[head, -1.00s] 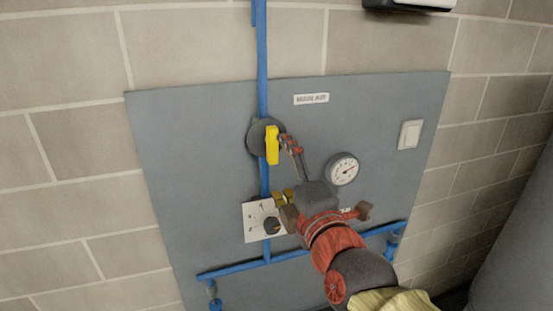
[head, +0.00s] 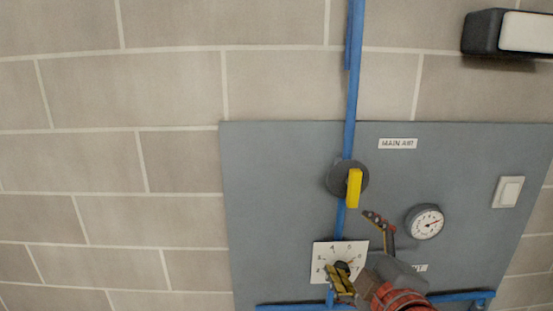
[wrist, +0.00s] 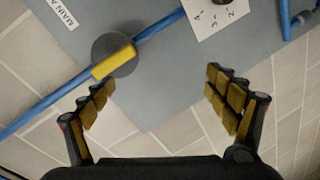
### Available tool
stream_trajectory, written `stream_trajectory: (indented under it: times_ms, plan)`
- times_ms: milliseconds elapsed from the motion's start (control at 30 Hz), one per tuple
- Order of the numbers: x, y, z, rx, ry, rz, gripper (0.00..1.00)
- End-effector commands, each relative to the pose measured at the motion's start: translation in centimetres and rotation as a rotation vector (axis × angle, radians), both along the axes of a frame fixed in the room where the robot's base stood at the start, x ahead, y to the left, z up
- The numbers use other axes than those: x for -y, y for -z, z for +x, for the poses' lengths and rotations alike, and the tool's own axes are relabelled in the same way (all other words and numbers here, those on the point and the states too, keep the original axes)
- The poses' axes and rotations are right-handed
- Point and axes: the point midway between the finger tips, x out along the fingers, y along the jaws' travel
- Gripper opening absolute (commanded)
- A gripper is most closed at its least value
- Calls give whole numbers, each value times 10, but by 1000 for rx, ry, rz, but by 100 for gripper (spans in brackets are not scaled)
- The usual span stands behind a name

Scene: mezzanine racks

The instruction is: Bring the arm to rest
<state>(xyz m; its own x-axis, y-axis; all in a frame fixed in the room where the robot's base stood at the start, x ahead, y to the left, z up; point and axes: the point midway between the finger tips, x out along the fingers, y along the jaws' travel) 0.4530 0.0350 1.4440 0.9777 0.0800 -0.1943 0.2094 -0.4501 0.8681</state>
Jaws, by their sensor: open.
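My gripper (head: 358,248) is open and empty in front of the grey wall panel (head: 270,190). In the wrist view my gripper (wrist: 158,82) shows its two padded fingers spread wide, with nothing between them but panel and wall behind. The yellow valve handle (head: 354,188) lies along the blue pipe (head: 351,110), just above my gripper in the head view. In the wrist view the handle (wrist: 113,62) is beyond the left fingertip, apart from it. The black knob (head: 343,267) on its white dial plate (head: 322,262) is partly covered by a finger in the head view.
A round gauge (head: 425,222) and a white switch (head: 508,192) are on the panel's right side. A label reading MAIN AIR (head: 397,144) is above. A dark box with a white front (head: 525,32) is at the upper right. Bare block wall (head: 110,180) lies to the left.

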Motion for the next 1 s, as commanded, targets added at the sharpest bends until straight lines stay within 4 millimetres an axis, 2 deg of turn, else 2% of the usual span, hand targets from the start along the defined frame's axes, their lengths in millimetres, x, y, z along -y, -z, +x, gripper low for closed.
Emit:
stream_trajectory:
  times_ms: [167,333,500,700,800,1000]
  plan:
    - [-14,57,-23,-244,41,318,88]
    - [-15,116,-58,-493,189,586,88]
    - [-3,169,-102,-701,424,790,88]
    - [22,219,-154,-842,705,886,88]
    - [32,230,-160,-841,734,863,88]
    - [35,232,-158,-835,741,870,88]
